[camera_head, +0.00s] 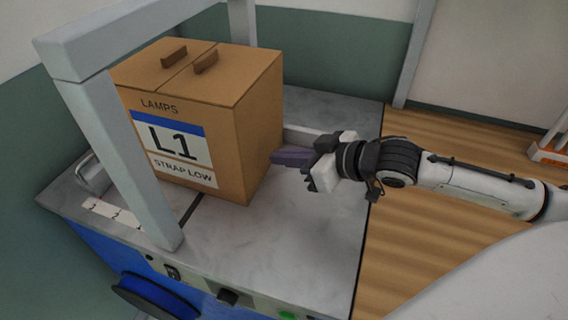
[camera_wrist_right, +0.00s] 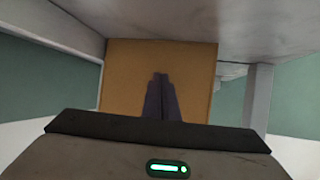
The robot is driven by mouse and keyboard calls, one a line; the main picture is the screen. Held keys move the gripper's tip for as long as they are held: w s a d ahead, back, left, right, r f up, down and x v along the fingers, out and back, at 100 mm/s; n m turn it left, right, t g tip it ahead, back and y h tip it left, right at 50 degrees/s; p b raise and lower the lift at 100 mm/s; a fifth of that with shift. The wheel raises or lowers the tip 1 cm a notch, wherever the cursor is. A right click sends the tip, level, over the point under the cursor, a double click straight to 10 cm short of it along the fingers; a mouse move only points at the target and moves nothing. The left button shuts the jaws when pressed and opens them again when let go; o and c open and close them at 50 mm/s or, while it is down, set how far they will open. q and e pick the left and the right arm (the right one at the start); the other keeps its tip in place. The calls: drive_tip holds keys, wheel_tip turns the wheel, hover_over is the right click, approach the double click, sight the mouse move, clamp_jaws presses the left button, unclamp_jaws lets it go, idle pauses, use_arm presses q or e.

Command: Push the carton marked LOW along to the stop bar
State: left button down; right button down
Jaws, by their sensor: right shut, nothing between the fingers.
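The brown carton (camera_head: 255,130) has a label reading LAMPS, L1 and STRAP LOW. It stands upright on the grey machine top (camera_head: 300,225), partly under a grey arch (camera_head: 110,140). My right gripper (camera_head: 276,157) is shut and empty. Its dark purple fingers point left at the carton's right side, low down, at or very near contact. In the right wrist view the shut fingers (camera_wrist_right: 160,98) lie in front of the plain carton face (camera_wrist_right: 130,70). I cannot tell for sure which part is the stop bar. My left gripper is not in view.
A pale rail (camera_head: 303,134) runs behind the carton and my gripper. A curved metal piece (camera_head: 92,177) and a white marked strip (camera_head: 110,212) lie left of the carton. A dark slot crosses the top. The machine top's front right is clear.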

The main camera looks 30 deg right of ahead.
sight(261, 151)
idle(0.3)
drive_tip(key=shift+w+a, duration=0.2)
drive_tip(key=shift+w, duration=0.05)
drive_tip(key=shift+w+a+r+p, duration=0.1)
drive_tip(key=shift+w+a+p, duration=0.65)
drive_tip(key=shift+w+a, duration=0.75)
drive_tip(key=shift+s+d, duration=0.15)
drive_tip(key=shift+d, duration=0.2)
drive_tip(key=shift+s+d+p, duration=0.65)
drive_tip(key=shift+s+d, duration=1.2)
drive_tip(key=shift+s, duration=0.25)
